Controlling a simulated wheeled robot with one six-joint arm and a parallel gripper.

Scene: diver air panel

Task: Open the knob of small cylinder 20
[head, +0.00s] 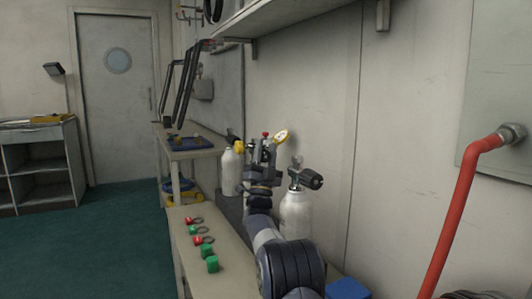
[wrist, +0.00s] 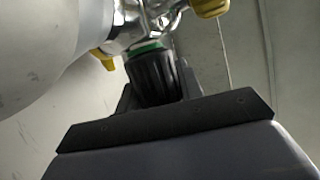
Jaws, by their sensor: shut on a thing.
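My gripper (head: 262,172) is over the bench among the small white cylinders. In the wrist view my gripper (wrist: 155,92) is shut around a black ribbed knob (wrist: 152,72) with a green ring at its base. The knob sits on a chrome valve (wrist: 140,20) fixed to a white cylinder (wrist: 45,45). Yellow fittings stick out from the valve. In the head view my gripper and arm hide most of this valve. No number is readable, so I cannot confirm which cylinder is 20.
A white cylinder with a black knob (head: 296,213) stands close on the right, and another white cylinder (head: 231,172) stands behind on the left. Red and green parts (head: 207,251) lie on the front bench. A red hose (head: 452,220) hangs at the right wall.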

